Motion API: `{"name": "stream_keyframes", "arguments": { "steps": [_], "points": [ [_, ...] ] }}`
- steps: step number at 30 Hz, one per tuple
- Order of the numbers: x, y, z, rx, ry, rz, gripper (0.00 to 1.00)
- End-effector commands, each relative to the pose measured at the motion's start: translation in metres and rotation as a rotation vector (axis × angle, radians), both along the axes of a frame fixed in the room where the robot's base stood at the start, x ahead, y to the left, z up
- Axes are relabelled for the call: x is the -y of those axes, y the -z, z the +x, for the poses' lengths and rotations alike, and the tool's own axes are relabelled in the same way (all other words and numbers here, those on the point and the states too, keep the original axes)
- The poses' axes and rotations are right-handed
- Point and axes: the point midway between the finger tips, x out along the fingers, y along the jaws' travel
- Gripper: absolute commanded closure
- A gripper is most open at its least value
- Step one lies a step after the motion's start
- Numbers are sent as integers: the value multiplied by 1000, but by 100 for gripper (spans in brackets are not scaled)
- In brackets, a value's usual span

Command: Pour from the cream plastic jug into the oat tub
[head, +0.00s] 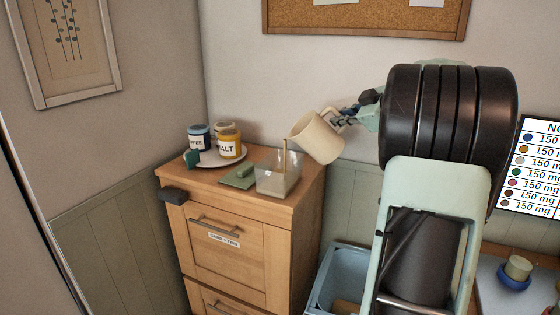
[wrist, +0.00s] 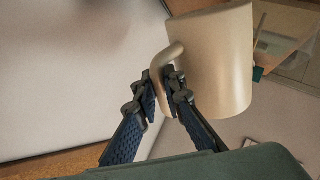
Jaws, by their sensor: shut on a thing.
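The cream plastic jug (head: 318,138) is tilted with its mouth down to the left, above the clear square tub (head: 278,181), which I take as the oat tub. A thin brownish stream (head: 285,155) falls from the jug's lip into the tub. Some pale contents show low in the tub. My gripper (head: 347,116) is shut on the jug's handle, to the right of the tub. In the wrist view the jug (wrist: 212,60) fills the upper middle, and the gripper's fingers (wrist: 163,92) close around its handle. The jug's inside is hidden.
The tub stands near the right edge of a wooden cabinet (head: 240,245). A green cloth (head: 238,181) lies left of it. Behind, a white plate holds a dark-labelled jar (head: 198,138) and a yellow jar (head: 229,146). A blue bin (head: 340,275) stands below right.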

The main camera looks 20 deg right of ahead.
Motion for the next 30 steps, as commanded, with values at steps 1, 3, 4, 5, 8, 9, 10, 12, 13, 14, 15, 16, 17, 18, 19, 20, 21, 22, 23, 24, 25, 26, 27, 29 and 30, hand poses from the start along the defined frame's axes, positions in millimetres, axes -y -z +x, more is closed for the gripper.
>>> {"name": "stream_keyframes", "arguments": {
  "steps": [1,3,4,5,8,9,10,12,13,14,15,16,17,18,19,20,21,22,23,24,25,26,27,29,30],
  "points": [
    [-1,-2,0,2,-1,-4,100],
    [-1,-2,1,1,0,-6,100],
    [-1,-2,1,1,0,-8,100],
    [-1,-2,1,0,0,-9,100],
    [-1,-2,1,-1,0,-12,100],
    [-1,-2,1,-1,0,-13,100],
    [-1,-2,1,-2,0,-13,100],
    [-1,-3,1,-3,0,-16,100],
    [-1,-3,1,-3,0,-17,100],
    [-1,-3,1,-3,0,-18,100],
    [-1,-3,1,-4,0,-20,100],
    [-2,-3,1,-4,0,-21,100],
    [-2,-3,1,-5,0,-22,100],
    [-2,-3,1,-6,1,-25,100],
    [-2,-3,1,-6,1,-27,100],
    [-2,-3,1,-7,0,-29,100],
    [-2,-3,1,-9,0,-32,100],
    [-2,-3,1,-9,0,-34,100],
    [-3,-3,1,-10,0,-36,100],
    [-3,-3,1,-11,0,-38,100],
    [-3,-3,1,-12,1,-40,100],
    [-3,-3,1,-12,0,-41,100],
    [-3,-3,1,-12,0,-42,100],
    [-3,-3,1,-12,0,-42,100],
    [-3,-3,1,-12,0,-43,100]
  ]
}}
